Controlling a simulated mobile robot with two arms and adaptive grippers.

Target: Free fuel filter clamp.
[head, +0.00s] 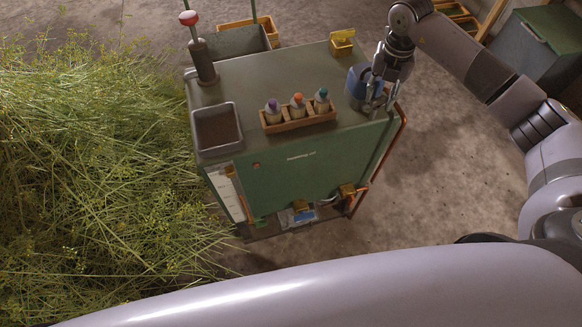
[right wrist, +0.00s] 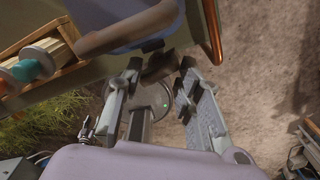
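I cannot make out a fuel filter clamp for certain. Low on the front of the green cabinet (head: 300,175) is a small blue part (head: 301,215) with brass-coloured fittings (head: 347,190) nearby, too small to identify. My right gripper (head: 378,104) is at the cabinet's right top edge, beside a blue container (head: 356,82). In the right wrist view my right gripper (right wrist: 160,68) has its fingers apart with nothing held between them. My left gripper is not in view.
A wooden rack (head: 300,122) of several capped bottles, a grey tray (head: 217,126), a red-topped lever (head: 190,18) and a yellow box (head: 343,40) are on the cabinet top. Cut herbs (head: 90,170) lie left. A copper pipe (right wrist: 211,30) runs near the right finger.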

